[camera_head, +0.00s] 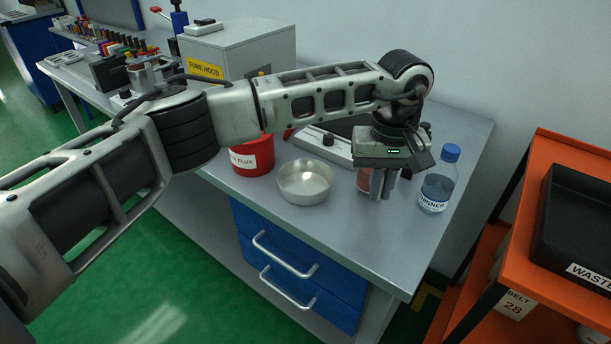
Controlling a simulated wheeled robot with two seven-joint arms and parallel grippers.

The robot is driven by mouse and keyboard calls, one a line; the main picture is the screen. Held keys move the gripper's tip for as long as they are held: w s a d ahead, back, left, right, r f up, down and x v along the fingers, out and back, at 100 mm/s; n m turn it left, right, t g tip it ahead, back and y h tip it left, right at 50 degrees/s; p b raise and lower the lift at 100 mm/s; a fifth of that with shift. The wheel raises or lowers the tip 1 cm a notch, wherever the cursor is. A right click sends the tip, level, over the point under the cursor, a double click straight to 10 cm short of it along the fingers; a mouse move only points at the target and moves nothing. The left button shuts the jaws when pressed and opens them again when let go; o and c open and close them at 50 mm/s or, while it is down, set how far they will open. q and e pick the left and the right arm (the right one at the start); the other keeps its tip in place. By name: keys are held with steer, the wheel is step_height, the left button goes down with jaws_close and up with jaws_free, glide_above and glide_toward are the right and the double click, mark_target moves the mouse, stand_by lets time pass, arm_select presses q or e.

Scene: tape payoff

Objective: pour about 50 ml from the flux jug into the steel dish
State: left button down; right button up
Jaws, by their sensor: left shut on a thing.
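The flux jug (256,158) is a red container with a white label that reads "...TE FLUX". It stands on the bench, and my left arm hides its upper part. The steel dish (304,184) is a shallow round bowl to the right of the jug, and it looks empty. My left gripper (378,188) points down over the bench to the right of the dish. It is shut on a small reddish-brown container (363,180), mostly hidden by the fingers. My right gripper is not in view.
A blue-capped thinner bottle (438,182) stands close to the right of my left gripper. A grey device (322,148) lies behind the dish. The fume hood box (240,48) is behind my left arm. An orange cart (530,170) with a black waste tray is right. The bench's front strip is clear.

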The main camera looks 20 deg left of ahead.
arm_select(q)
steer(key=shift+a, duration=0.1)
steer(key=shift+s+a+r+t+h+b, duration=0.1)
steer(key=shift+s+a+t+h+b, duration=0.15)
steer(key=shift+a+h+b, duration=0.5)
steer(key=shift+s+a+r+t+h+b, duration=0.15)
steer(key=shift+a+t+h, duration=0.2)
steer(key=shift+h, duration=0.8)
steer(key=shift+s+a+h+b, duration=0.15)
steer(key=shift+a+h+b, duration=0.15)
steer(key=shift+a+h, duration=0.55)
steer(key=shift+s+a+f+t+h+b, duration=0.1)
steer(key=shift+a+t+h+b, duration=0.15)
steer(key=shift+h, duration=0.3)
steer(key=shift+s+a+f+t+h+b, duration=0.1)
steer(key=shift+a+t+h+b, duration=0.1)
steer(key=shift+h+b, duration=0.25)
steer(key=shift+a+f+h+b, duration=0.1)
steer(key=shift+h+b, duration=0.25)
steer(key=shift+h, duration=0.2)
steer(key=shift+r+t+h, duration=0.35)
steer(key=shift+r+h, duration=0.35)
steer(key=shift+h, duration=0.2)
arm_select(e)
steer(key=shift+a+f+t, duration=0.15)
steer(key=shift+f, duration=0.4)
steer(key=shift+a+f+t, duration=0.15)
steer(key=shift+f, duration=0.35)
